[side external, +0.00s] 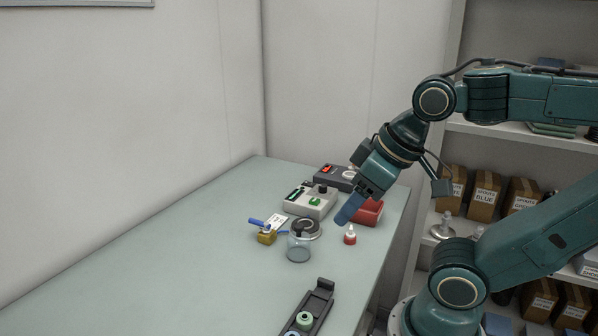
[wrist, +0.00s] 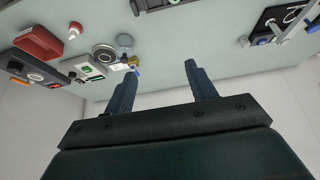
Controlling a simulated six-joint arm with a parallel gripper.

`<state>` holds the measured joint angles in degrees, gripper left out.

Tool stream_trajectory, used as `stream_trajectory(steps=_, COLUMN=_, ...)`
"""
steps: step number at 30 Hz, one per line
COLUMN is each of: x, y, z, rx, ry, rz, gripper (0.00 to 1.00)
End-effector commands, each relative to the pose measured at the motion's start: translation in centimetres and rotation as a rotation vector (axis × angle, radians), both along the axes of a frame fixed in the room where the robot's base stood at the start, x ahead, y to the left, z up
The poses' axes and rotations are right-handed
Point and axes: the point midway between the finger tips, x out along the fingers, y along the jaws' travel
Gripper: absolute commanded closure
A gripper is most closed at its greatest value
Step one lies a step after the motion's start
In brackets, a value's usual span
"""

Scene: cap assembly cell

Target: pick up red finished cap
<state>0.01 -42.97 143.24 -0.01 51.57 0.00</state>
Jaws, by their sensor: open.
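The red finished cap (side external: 350,235), a small red cap with a white pointed tip, stands upright on the table in the side external view. In the wrist view the cap (wrist: 75,31) shows at the upper left, beside the red bin. My gripper (side external: 345,213) is above the table, up and slightly left of the cap in the side view, apart from it. In the wrist view my gripper (wrist: 160,78) has its two fingers wide apart with nothing between them.
A red bin (side external: 368,212) stands just behind the cap. A white device (side external: 311,201), a dark round piece (side external: 306,228), a clear jar (side external: 299,247) and a yellow block (side external: 267,237) are to its left. A dark rack (side external: 308,312) lies in front. The table's left part is clear.

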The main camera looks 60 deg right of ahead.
Motion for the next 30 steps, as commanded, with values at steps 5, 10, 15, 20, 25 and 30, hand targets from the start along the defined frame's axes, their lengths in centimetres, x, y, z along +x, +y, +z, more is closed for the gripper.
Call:
stream_trajectory(steps=5, x=0.0, y=0.0, z=0.0, rx=0.0, ry=0.0, rz=0.0, gripper=0.44)
stream_trajectory(steps=10, x=0.3, y=-0.3, z=0.0, rx=0.005, ry=0.009, rz=-0.024, gripper=0.44)
stream_trajectory(steps=15, x=1.4, y=-1.3, z=-0.1, rx=0.021, ry=0.044, rz=-0.108, gripper=0.44)
stream_trajectory(steps=20, x=3.2, y=-3.3, z=-0.5, rx=0.05, ry=0.096, rz=-0.246, gripper=0.44)
stream_trajectory(steps=25, x=5.1, y=-6.3, z=-1.3, rx=0.092, ry=0.159, rz=-0.425, gripper=0.44)
stream_trajectory(steps=30, x=6.7, y=-9.7, z=-2.6, rx=0.135, ry=0.218, rz=-0.606, gripper=0.44)
